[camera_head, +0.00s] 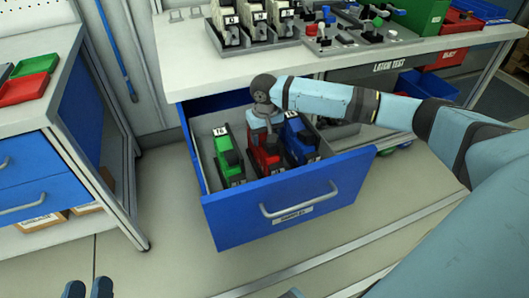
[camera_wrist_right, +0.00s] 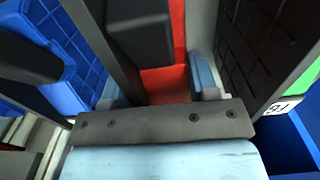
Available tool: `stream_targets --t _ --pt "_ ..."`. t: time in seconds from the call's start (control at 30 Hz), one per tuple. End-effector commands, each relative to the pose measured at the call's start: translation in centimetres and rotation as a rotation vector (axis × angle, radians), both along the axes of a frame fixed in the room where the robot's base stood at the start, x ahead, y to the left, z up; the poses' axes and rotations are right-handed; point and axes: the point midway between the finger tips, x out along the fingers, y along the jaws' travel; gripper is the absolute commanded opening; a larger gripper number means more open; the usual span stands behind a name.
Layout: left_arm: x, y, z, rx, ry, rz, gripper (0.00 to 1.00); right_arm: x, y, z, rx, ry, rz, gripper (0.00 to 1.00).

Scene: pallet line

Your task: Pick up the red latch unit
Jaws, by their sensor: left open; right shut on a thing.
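The red latch unit (camera_head: 267,160) stands in the open blue drawer (camera_head: 290,203), between a green unit (camera_head: 228,152) and a blue unit (camera_head: 299,138). My right gripper (camera_head: 264,138) reaches down from above and is shut on the red unit. In the right wrist view the red unit (camera_wrist_right: 163,84) shows between the two light blue fingers of my right gripper (camera_wrist_right: 158,88). My wrist hides the top of the unit in the head view. My left gripper (camera_head: 89,289) is open and empty at the bottom left edge, far from the drawer.
The drawer walls and the neighbouring units stand close around my right gripper. The workbench (camera_head: 335,62) above the drawer carries a tray of white units (camera_head: 253,30) and a tray of levers (camera_head: 355,35). A second cabinet (camera_head: 35,165) stands at the left, with floor between.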

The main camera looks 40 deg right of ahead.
Motion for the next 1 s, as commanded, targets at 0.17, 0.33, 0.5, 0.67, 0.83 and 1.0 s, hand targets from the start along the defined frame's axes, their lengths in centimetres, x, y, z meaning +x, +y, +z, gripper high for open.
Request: stream_targets --t 0.17,0.33,0.5,0.67,0.83,1.0 --pt "0.0 0.0 0.0 0.001 0.0 0.0 0.43 0.0 0.0 0.1 0.0 -0.001 0.0 0.02" --pt "0.1 0.1 0.2 0.015 0.013 0.002 0.43 0.1 0.0 1.5 0.001 -0.002 -0.001 0.02" --pt "-0.3 1.1 -3.0 0.085 0.145 0.031 0.43 0.1 0.0 5.3 0.002 -0.004 0.0 0.02" --pt "-0.9 2.4 -5.4 0.16 0.264 0.052 0.43 0.1 0.0 10.1 0.001 -0.004 0.0 0.02" --pt "-1.9 3.6 -8.0 0.228 0.384 0.07 0.43 0.1 0.0 14.7 0.001 -0.003 0.001 0.02" --pt "-2.7 4.4 -9.3 0.266 0.45 0.077 0.43 0.1 0.0 18.0 0.001 -0.003 0.0 0.02"
